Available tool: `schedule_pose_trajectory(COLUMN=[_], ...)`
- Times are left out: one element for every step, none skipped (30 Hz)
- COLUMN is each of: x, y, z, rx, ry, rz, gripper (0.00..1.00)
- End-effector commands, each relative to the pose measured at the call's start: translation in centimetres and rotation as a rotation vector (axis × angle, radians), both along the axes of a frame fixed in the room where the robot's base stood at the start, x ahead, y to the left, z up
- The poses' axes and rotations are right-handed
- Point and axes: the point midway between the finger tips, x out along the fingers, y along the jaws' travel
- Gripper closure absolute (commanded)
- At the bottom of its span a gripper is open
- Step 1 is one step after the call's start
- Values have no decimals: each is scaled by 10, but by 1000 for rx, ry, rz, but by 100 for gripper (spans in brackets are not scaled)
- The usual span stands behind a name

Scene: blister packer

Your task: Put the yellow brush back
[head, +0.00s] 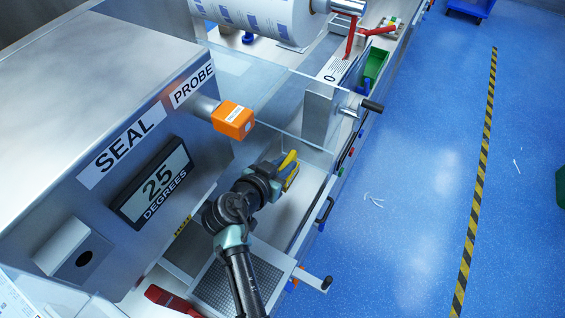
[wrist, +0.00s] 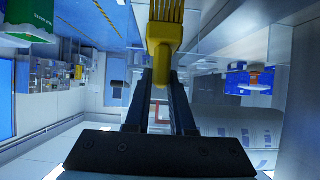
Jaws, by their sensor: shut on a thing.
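The yellow brush (wrist: 164,35) is between the fingertips of my gripper (wrist: 162,80) in the wrist view, with its bristles pointing to the top of the picture. My gripper is shut on it. In the head view the yellow brush (head: 289,160) shows at the end of my arm, over the pale bay of the machine behind a clear guard. My gripper (head: 280,172) is partly hidden there by my own wrist. I cannot tell whether the brush touches anything below it.
An orange probe block (head: 233,119) juts out left of and beyond my gripper. A clear panel (head: 262,85) stands behind it. A crank handle (head: 372,106) and a green bin (head: 375,65) are farther back. A metal grid (head: 215,285) lies nearer. The blue floor at right is mostly clear.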

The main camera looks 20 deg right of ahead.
Motion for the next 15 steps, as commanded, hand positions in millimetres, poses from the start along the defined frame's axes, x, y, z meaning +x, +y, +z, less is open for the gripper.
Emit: schedule_pose_trajectory(x=[0,0,0,0,0,0,0,0,0,0,0,0,0,0,0], y=[0,0,0,0,1,1,1,1,1,1,1,0,0,0,1], z=[0,0,0,0,0,-2,-4,-5,-8,-9,-11,-14,-16,-18,-21], rx=[0,0,0,-1,-1,-2,-1,-1,-2,-1,-2,-2,-2,-2,-2], ry=[-2,-2,-2,-4,-4,-3,-2,-2,-3,-2,-2,-2,-2,-2,-2], rz=[0,0,0,0,0,0,0,0,0,0,0,0,0,0,0], gripper=[100,100,100,100,100,100,100,100,100,100,100,100,100,100,100])
